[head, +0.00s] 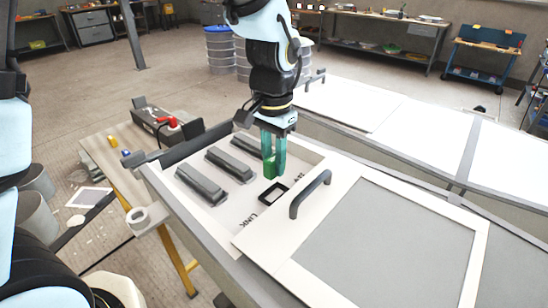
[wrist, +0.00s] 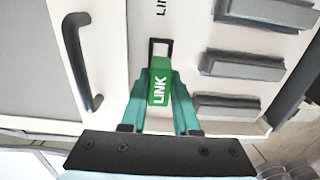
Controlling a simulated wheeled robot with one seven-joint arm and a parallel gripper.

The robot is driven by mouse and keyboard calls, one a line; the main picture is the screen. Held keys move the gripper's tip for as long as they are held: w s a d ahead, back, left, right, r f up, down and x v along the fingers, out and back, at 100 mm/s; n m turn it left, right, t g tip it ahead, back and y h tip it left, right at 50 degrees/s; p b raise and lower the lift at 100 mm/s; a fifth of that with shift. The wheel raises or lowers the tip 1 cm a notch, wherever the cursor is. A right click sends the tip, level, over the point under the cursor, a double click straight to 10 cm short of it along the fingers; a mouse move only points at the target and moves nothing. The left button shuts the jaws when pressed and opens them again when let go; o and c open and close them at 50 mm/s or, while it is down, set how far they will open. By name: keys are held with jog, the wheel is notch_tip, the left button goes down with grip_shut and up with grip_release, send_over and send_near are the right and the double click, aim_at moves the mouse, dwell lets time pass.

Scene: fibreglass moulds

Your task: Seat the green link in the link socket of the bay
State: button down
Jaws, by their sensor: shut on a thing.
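The green link (head: 269,168) is held between the teal fingers of my gripper (head: 273,160), above the bay floor. In the wrist view the link (wrist: 159,88) shows its white LINK lettering, with my gripper (wrist: 160,100) shut on its sides. The link socket (head: 273,193) is a dark rectangular frame in the white bay (head: 215,209), just below and slightly right of the link in the head view. In the wrist view the socket (wrist: 160,46) lies just beyond the link's far end, which hides part of it. The link appears apart from the socket.
Several grey ribbed blocks (head: 202,186) lie left of the socket. A grey handle (head: 310,194) stands up on the white-framed panel (head: 260,245) close right of the socket. The bay has a raised rim. A box with a red part (head: 170,122) stands on the side bench.

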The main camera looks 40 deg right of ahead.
aim_at(274, 177)
jog(key=shift+f+b, duration=1.35)
jog(key=shift+f, duration=0.95)
jog(key=shift+f+b, duration=0.3)
jog(key=shift+f, duration=0.7)
dwell(0.4)
jog(key=c, duration=0.6)
grip_release()
notch_tip(274, 177, up, 11)
jog(key=shift+f+b, duration=0.1)
jog(key=shift+b, duration=0.7)
